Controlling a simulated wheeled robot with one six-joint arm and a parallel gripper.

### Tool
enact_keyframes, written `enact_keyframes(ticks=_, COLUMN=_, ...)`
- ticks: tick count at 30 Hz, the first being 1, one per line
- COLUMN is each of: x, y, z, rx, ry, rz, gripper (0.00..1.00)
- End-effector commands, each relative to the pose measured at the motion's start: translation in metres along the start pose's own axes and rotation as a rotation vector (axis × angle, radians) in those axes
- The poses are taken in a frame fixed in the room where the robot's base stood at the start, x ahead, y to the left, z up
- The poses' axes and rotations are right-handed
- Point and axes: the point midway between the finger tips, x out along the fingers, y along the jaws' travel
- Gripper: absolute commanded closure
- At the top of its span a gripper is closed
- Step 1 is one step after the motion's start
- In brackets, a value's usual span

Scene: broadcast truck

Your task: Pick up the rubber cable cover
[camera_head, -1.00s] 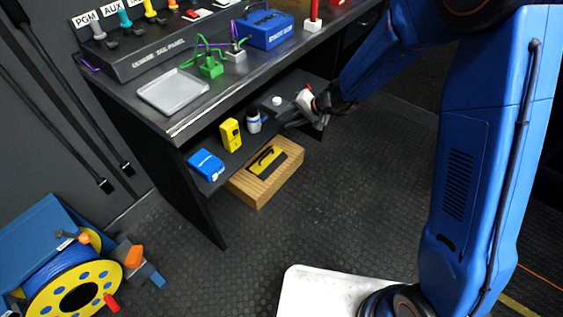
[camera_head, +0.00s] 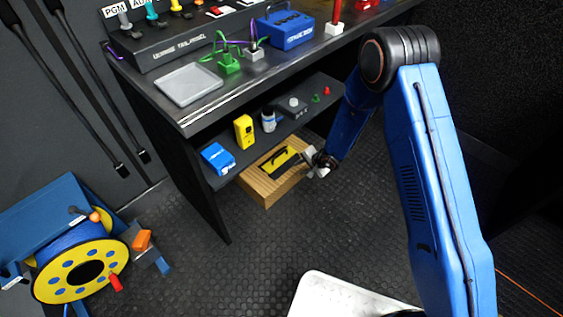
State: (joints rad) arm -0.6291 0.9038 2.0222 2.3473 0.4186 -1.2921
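A yellow and black piece (camera_head: 272,167), which looks like the rubber cable cover, lies on top of a wooden box (camera_head: 264,194) below the desk's lower shelf. A black raised part shows on its yellow face. My gripper (camera_head: 306,164) is just right of the piece, at the right end of the box, low and close to it. The gripper is small and dark here, so I cannot tell whether its fingers are apart or touch the piece.
A cable reel (camera_head: 62,268) stands at left. The floor (camera_head: 265,245) in front is clear.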

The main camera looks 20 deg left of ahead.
Motion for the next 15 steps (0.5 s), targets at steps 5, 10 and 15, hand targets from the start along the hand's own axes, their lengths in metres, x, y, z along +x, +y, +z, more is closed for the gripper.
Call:
enact_keyframes(ticks=5, x=0.014, y=-0.021, z=0.001, rx=-0.003, ry=0.0, rz=-0.001, gripper=0.7)
enact_keyframes(ticks=10, x=0.031, y=-0.046, z=0.001, rx=-0.004, ry=-0.001, rz=-0.002, gripper=0.7)
enact_keyframes(ticks=15, x=0.047, y=-0.07, z=0.0, rx=-0.002, ry=0.0, rz=-0.002, gripper=0.7)
